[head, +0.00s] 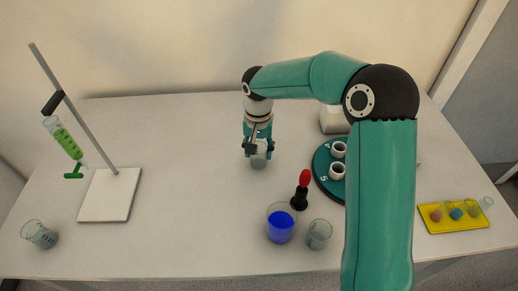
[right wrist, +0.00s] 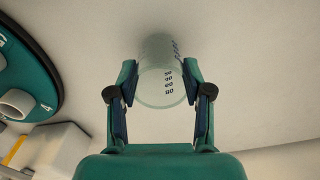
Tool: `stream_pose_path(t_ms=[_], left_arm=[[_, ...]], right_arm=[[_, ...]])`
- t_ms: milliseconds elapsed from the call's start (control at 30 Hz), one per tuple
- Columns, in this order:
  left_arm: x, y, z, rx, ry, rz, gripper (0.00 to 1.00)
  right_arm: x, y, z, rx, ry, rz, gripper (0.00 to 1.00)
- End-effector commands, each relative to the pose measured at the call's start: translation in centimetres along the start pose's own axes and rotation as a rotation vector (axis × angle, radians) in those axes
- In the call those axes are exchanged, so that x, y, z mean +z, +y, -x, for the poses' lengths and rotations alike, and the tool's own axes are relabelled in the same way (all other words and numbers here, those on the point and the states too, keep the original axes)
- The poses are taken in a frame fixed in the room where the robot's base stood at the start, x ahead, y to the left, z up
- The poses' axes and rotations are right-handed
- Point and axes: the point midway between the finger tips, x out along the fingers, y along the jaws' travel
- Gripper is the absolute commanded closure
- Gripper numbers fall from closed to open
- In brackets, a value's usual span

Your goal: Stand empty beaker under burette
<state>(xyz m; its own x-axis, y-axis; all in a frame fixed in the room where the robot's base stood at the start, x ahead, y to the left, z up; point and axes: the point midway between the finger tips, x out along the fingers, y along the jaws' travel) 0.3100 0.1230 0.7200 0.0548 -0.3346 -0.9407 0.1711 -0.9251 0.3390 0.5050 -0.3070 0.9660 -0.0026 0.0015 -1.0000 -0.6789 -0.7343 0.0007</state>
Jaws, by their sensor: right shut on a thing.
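My right gripper (head: 258,148) is shut on a clear graduated beaker (head: 258,161) near the middle of the table. In the right wrist view the beaker (right wrist: 161,75) sits between the two fingers, with dark number marks on its wall; no coloured liquid shows in it. I cannot tell whether its base touches the table. The burette (head: 66,142) with green liquid hangs at the left from a stand with a white base (head: 110,196). The spot below its green tap is clear. My left gripper is out of view.
A clear beaker (head: 40,234) stands at the front left. A beaker of blue liquid (head: 281,224), another clear beaker (head: 319,234) and a red-topped black item (head: 302,190) stand front centre. A teal round holder (head: 322,165) and yellow tray (head: 455,224) are right. The centre-left table is free.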

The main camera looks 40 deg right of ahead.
Motion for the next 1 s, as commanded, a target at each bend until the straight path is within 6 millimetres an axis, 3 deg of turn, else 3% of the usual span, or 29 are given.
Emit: stream_pose_path(t_ms=[367,400,533,1000], left_arm=[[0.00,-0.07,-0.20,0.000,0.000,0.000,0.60],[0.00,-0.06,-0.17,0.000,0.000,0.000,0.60],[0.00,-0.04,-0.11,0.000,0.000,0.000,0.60],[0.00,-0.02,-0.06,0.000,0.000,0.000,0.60]], right_arm=[[-0.02,0.02,-0.63,-0.001,0.001,-0.001,0.82],[-0.03,0.01,-0.58,-0.001,0.001,-0.001,0.47],[-0.02,0.01,-0.53,-0.001,0.001,-0.001,0.25],[-0.07,-0.08,0.35,-0.003,0.003,0.000,0.25]])
